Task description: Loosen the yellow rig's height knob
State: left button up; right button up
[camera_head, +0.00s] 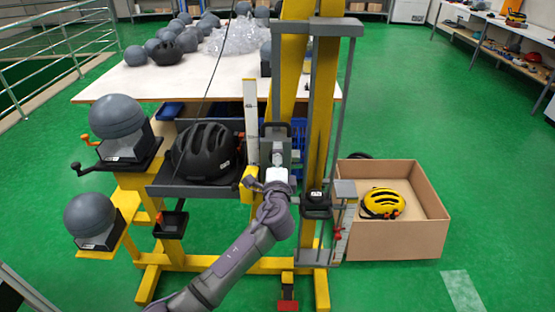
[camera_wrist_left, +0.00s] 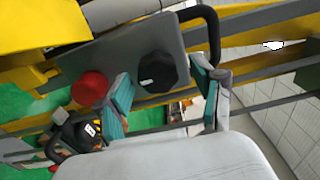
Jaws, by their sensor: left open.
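The yellow rig (camera_head: 323,130) stands upright in the middle of the head view. Its grey carriage plate (camera_wrist_left: 120,52) fills the upper part of the left wrist view. On it sit a black faceted knob (camera_wrist_left: 157,71) with a small white label and a round red knob (camera_wrist_left: 90,88). I cannot tell from labels which is the height knob. My left gripper (camera_wrist_left: 162,88) is open, its teal-padded fingers apart on either side below the black knob; contact is not clear. In the head view my left gripper (camera_head: 277,165) is at the carriage and hides the knobs. My right gripper is not in view.
A black helmet (camera_head: 203,152) sits on a grey shelf left of the carriage. Grey headforms (camera_head: 116,116) stand on the left brackets. A black handle (camera_wrist_left: 212,30) curves beside the knob. A cardboard box (camera_head: 400,240) with a yellow helmet (camera_head: 382,202) stands on the right.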

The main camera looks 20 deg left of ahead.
pick_arm(q)
jog(key=shift+s, duration=0.1)
jog(key=v, duration=1.2)
jog(key=s+a+f+n+g+h, duration=0.1)
jog(key=s+f+g, duration=0.25)
jog(key=f, duration=0.85)
jog(key=s+a+f+n+g+h, duration=0.15)
jog(key=s+f, duration=0.25)
jog(key=f, duration=0.9)
jog(key=s+f+n+g+h, duration=0.1)
jog(key=s+f+g, duration=0.25)
jog(key=f, duration=0.85)
jog(key=s+a+f+n+g, duration=0.2)
jog(key=s+f+n+g, duration=0.15)
jog(key=s+f, duration=1)
jog(key=s+a+f+n+g, duration=0.1)
jog(key=s+f, duration=0.3)
jog(key=s, duration=0.8)
jog(key=s+a+f+n+g+h, duration=0.1)
jog(key=s+a+f+n+g, duration=0.1)
jog(key=s, duration=1)
jog(key=f+n+g, duration=0.1)
jog(key=f+n, duration=0.1)
jog(key=shift+n, duration=0.3)
